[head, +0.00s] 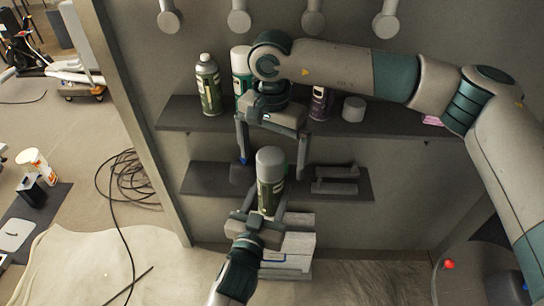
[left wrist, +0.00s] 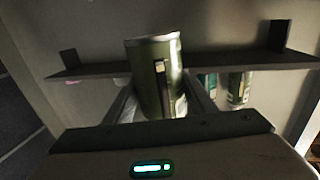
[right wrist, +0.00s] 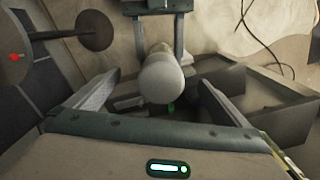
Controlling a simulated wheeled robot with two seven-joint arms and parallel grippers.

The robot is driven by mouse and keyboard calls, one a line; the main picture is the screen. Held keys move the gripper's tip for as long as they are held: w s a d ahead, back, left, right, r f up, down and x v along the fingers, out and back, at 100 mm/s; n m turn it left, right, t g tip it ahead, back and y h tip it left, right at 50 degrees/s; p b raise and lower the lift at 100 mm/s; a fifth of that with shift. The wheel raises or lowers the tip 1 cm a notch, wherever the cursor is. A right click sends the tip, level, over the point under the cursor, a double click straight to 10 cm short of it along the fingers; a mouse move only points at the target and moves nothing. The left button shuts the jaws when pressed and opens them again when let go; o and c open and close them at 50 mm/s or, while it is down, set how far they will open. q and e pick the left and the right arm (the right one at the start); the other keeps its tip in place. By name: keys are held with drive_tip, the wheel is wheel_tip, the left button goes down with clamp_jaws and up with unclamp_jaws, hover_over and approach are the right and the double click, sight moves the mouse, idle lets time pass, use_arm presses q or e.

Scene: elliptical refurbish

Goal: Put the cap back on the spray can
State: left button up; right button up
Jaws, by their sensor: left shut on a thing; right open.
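A green spray can (head: 268,198) stands upright in front of the lower shelf. A grey cap (head: 270,160) sits at its top; whether it is fully seated I cannot tell. My left gripper (head: 268,206) is shut on the can's body from below. The can's body (left wrist: 158,75) fills the middle of the left wrist view; its cap is hidden there. My right gripper (head: 271,164) is open and points down from above, with a finger on either side of the cap. In the right wrist view the cap (right wrist: 161,78) lies between the spread fingers, apart from both.
The upper shelf (head: 390,124) holds several cans (head: 208,85) and a short grey cylinder (head: 354,109). The lower shelf (head: 210,180) has dark brackets (head: 335,178). A stack of pale boxes (head: 290,250) stands below. Wall pegs (head: 313,20) stick out above.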

drive_tip(key=shift+r, duration=3.3)
